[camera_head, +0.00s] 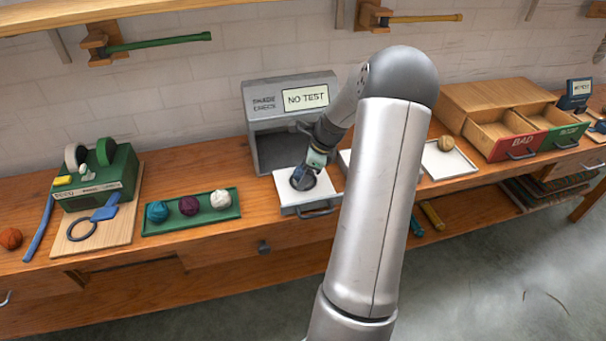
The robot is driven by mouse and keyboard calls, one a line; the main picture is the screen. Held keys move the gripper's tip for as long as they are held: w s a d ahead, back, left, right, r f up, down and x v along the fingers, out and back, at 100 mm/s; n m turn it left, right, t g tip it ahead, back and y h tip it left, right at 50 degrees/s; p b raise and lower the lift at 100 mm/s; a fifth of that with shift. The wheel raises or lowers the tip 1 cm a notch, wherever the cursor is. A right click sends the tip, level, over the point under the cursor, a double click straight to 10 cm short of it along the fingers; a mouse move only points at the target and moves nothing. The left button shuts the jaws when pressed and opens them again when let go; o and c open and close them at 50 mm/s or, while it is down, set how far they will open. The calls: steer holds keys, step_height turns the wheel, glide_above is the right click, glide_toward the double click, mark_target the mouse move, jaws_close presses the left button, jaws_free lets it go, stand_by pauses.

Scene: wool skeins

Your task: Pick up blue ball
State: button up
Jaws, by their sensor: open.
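A teal-blue ball of wool (157,212) sits at the left end of a green tray (215,219) on the wooden bench. A maroon ball (189,205) and a white ball (221,198) sit beside it in the same tray. My gripper (303,180) is open and points down over the white pull-out tray (285,190) of the grey shade-check box. It is to the right of the blue ball and apart from it. The fingertips are small and dark here, and whether anything lies between them is hard to see.
The grey box (262,105) reads "NO TEST". A green machine (98,178) and a blue-handled ring (92,222) stand left. An orange ball (11,238) lies far left. Right are a tan ball (446,143) on a white tray (445,164) and drawers marked BAD (518,144) and GOOD (564,135).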

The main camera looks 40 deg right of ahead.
steer(key=c, duration=1)
steer(key=shift+c, duration=0.6)
steer(key=shift+r, duration=0.15)
